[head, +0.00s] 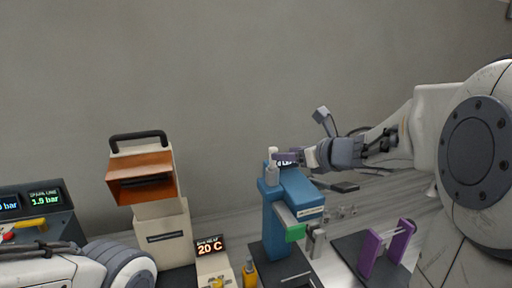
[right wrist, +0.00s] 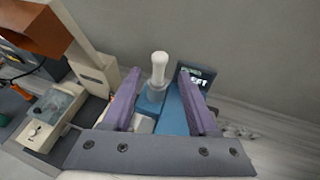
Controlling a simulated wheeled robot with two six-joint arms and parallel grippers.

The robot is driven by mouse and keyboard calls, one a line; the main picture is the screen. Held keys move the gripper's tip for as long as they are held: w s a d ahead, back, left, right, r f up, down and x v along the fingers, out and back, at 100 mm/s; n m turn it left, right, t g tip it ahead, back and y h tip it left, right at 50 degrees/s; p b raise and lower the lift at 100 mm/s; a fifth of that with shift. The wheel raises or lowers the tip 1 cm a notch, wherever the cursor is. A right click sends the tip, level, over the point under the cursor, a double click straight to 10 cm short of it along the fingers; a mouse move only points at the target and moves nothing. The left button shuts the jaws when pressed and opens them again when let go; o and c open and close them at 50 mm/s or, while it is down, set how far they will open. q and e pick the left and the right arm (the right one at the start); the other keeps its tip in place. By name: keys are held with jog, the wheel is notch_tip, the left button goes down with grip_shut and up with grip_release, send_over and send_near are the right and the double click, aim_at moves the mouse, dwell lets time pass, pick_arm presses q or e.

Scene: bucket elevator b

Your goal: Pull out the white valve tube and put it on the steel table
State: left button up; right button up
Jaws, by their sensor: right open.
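The white valve tube (head: 272,154) stands upright in the top of the blue machine (head: 277,226). In the right wrist view the tube (right wrist: 159,66) shows a rounded white head above a grey-blue collar. My right gripper (head: 283,156) is open at the tube's height, reaching in from the right. Its purple fingers (right wrist: 160,78) lie on either side of the tube with gaps, and I see no contact. The steel table (head: 337,262) shows as a pale surface right of the blue machine's foot. My left arm enters at lower left; its gripper is out of view.
A dark mat with a purple two-post stand (head: 386,247) is at lower right. A cream machine with an orange hood (head: 142,184) stands left. A 20 C display (head: 209,246) and a pressure panel (head: 40,203) stand lower left. A small dark sign (right wrist: 197,78) is behind the tube.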

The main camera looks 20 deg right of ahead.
aim_at(273, 165)
jog(key=p+x, duration=0.1)
jog(key=x, duration=0.9)
jog(key=shift+s+f, duration=0.1)
jog(key=shift+c, duration=0.3)
grip_shut()
